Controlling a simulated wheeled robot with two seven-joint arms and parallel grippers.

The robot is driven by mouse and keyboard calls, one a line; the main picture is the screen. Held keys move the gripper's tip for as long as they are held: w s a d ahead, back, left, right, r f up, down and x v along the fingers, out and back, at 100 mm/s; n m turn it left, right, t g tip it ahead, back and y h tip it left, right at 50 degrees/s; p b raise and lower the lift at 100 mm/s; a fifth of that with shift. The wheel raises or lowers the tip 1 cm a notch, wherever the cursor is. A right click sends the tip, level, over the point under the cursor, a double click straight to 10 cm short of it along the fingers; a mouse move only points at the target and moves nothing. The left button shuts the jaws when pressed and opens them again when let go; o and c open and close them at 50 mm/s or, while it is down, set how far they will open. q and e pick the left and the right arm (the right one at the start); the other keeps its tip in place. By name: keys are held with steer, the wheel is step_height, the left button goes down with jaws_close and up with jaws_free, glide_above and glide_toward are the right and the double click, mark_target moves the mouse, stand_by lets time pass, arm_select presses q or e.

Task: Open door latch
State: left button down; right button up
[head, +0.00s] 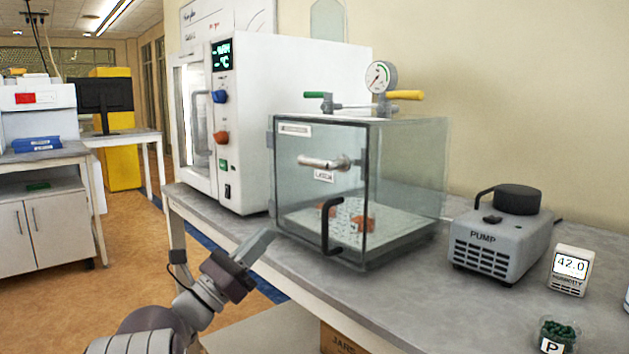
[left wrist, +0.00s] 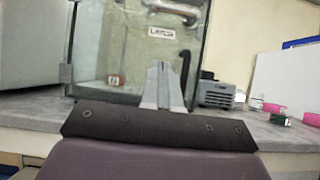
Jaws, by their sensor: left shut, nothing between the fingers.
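A glass-walled chamber (head: 405,160) stands on the bench, its front door (head: 300,205) closed. A silver lever latch (head: 324,162) lies roughly level on the door, above a small label; it also shows at the top of the left wrist view (left wrist: 175,10). A black bar handle (head: 328,225) is lower on the door. My left gripper (head: 262,240) is shut and empty, in front of the bench edge, left of and below the latch and apart from the door. In the left wrist view its fingers (left wrist: 163,85) point toward the door. My right gripper is not in view.
A white oven-like cabinet (head: 270,90) stands left of the chamber. A grey pump (head: 500,238), a small display (head: 570,268) and a jar of green pieces (head: 558,336) are on the right. A pressure gauge (head: 381,77) tops the chamber. The bench front (head: 400,310) is clear.

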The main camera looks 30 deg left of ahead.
arm_select(q)
steer(key=r+x, duration=0.1)
steer(key=x, duration=0.5)
steer(key=s+r+x, duration=0.1)
steer(key=x, duration=0.5)
steer(key=shift+a+r+p, duration=0.3)
steer(key=shift+r+p, duration=0.05)
steer(key=shift+r, duration=0.05)
steer(key=shift+s, duration=0.1)
